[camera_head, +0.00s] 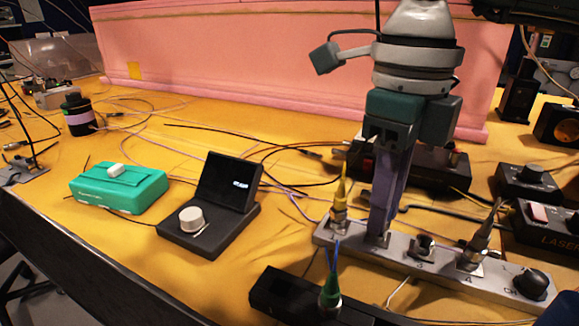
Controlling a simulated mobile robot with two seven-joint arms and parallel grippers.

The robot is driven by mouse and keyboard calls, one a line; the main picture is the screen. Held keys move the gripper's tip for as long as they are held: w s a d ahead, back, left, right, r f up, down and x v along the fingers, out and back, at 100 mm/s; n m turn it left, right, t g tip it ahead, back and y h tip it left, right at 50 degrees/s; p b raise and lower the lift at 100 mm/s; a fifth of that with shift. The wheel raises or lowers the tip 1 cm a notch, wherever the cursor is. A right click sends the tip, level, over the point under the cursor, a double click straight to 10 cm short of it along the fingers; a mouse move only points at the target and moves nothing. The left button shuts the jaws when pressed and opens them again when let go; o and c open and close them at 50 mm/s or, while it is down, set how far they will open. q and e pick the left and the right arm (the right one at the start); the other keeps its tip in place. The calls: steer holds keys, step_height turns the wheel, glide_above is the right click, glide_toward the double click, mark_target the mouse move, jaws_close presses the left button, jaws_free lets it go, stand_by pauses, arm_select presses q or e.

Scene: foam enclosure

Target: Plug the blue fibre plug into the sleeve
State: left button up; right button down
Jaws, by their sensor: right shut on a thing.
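My right gripper (379,236) reaches down from the top, its fingers upright over the grey metal bar (450,274). It is shut on what looks like the blue fibre plug, mostly hidden between the fingers. The fingertips are at the bar, just right of a yellow plug (340,212) standing upright in it. I cannot tell whether the held plug is seated in a sleeve. A grey plug (474,250) stands further right. My left gripper is not in view.
A black device with a knob (209,216) and a green box (118,187) sit left. Black laser boxes (545,228) stand right. A pink foam wall (250,60) runs behind. Loose cables cross the yellow table.

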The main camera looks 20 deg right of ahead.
steer(key=c, duration=0.7)
jaws_free()
step_height(320, 180, up, 10)
steer(key=shift+f, duration=0.1)
